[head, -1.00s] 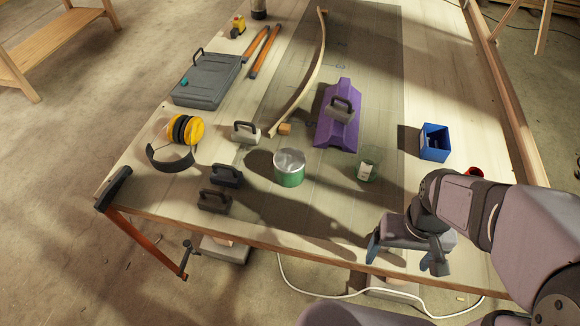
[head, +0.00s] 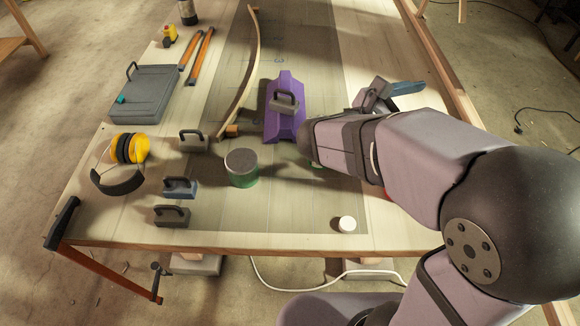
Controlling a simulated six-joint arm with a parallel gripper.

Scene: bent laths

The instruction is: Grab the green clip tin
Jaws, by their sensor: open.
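The green tin (head: 241,168), a short round can with a grey top, stands upright on the workbench left of my arm. A second greenish thing (head: 316,164) is almost wholly hidden by my arm; only a sliver shows. I cannot tell from this view which of them holds clips. My gripper (head: 388,92) is open, at the upper right beyond the forearm, well to the right of the tin and apart from it. One blue finger shows clearly; the other is partly hidden. Nothing shows between the fingers.
A purple form (head: 285,122) with a grey-handled block stands behind the tin. Several handled blocks (head: 180,188) and yellow ear muffs (head: 130,148) lie to its left. A curved lath (head: 247,75) runs behind. A white round piece (head: 347,224) stands near the front edge. The bench right before the tin is clear.

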